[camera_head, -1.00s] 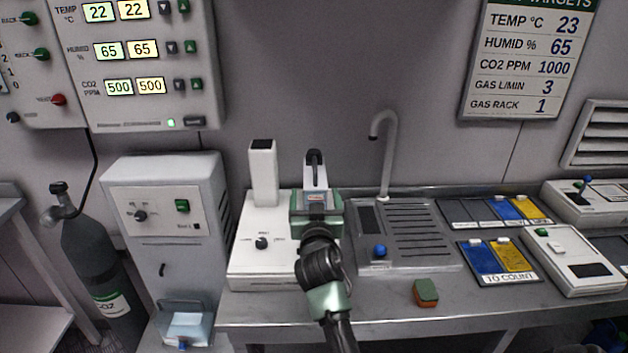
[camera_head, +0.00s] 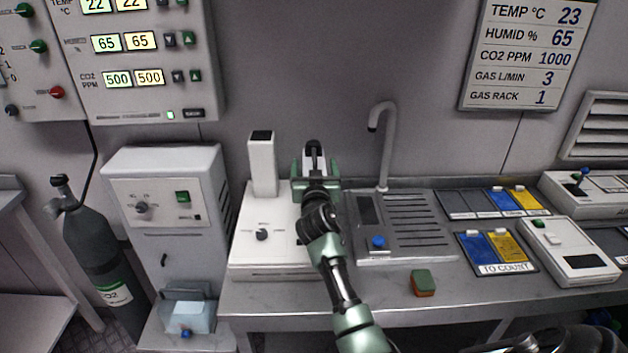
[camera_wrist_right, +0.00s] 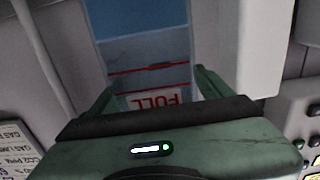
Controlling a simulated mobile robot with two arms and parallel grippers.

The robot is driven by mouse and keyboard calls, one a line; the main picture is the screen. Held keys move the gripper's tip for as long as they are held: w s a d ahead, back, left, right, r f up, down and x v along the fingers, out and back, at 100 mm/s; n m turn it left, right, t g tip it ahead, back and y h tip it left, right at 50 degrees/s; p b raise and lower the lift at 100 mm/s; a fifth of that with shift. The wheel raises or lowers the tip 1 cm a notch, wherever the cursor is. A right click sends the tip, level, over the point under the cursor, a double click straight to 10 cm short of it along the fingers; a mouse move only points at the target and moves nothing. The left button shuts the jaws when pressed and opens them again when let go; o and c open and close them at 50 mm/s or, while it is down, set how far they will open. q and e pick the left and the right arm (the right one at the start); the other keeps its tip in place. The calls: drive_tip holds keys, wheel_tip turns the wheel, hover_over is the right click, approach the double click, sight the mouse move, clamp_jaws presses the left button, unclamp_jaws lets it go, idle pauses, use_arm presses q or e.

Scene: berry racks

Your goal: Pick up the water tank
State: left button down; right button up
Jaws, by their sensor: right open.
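The water tank (camera_head: 315,158) stands upright at the back of the white bench unit, with a dark handle on top. In the right wrist view the tank (camera_wrist_right: 150,68) is bluish and clear, with red level lines and a "FULL" label. My right gripper (camera_head: 316,176) is open in front of it. In the wrist view its green fingers (camera_wrist_right: 155,92) reach along both sides of the tank; I cannot tell whether they touch it. The gripper hides the tank's lower part in the head view. My left gripper is not in view.
The white unit (camera_head: 262,262) has a tall white post (camera_head: 262,165) just left of the tank. A grey sink (camera_head: 410,225) with a curved faucet (camera_head: 386,140) lies to the right. A green-orange sponge (camera_head: 423,283) sits near the bench's front edge.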

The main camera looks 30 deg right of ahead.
clamp_jaws()
drive_tip(key=shift+r, duration=0.15)
